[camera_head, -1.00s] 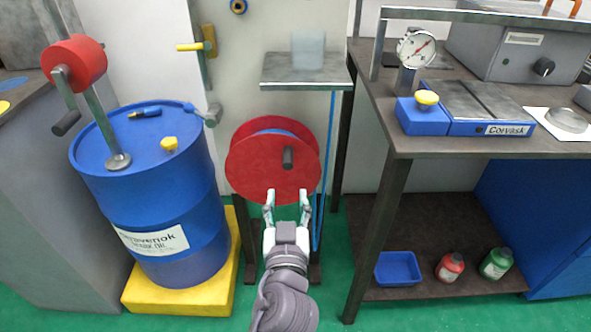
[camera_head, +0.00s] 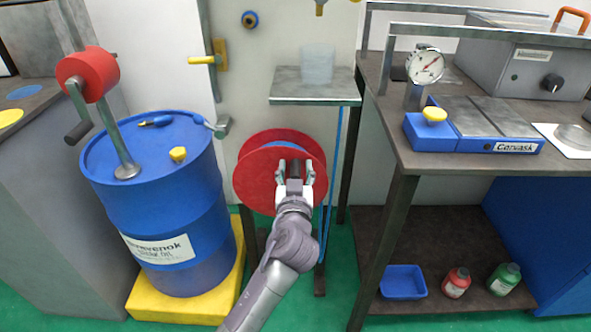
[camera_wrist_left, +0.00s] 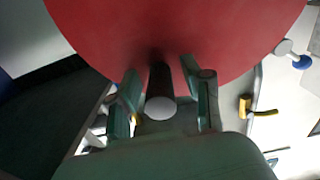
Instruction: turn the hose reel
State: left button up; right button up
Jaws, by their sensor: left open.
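The hose reel (camera_head: 252,184) is a red disc-sided drum with a blue hose, standing under a small shelf. In the left wrist view its red face (camera_wrist_left: 180,35) fills the top. A dark crank handle with a pale round end (camera_wrist_left: 161,107) sticks out from it toward the camera. My left gripper (camera_head: 295,176) is open in front of the reel. Its fingers (camera_wrist_left: 164,95) stand on either side of the handle. I cannot tell whether they touch it. In the head view the gripper partly hides the handle and the reel's right side. My right gripper is not in view.
A blue drum (camera_head: 155,220) with a red-headed hand pump (camera_head: 87,74) stands on a yellow base (camera_head: 180,308) to the left. The small shelf (camera_head: 315,98) holds a translucent cup above the reel. A workbench (camera_head: 425,162) with a dial gauge stands to the right.

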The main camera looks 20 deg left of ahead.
pick_arm(q)
grip_shut()
dwell(0.3)
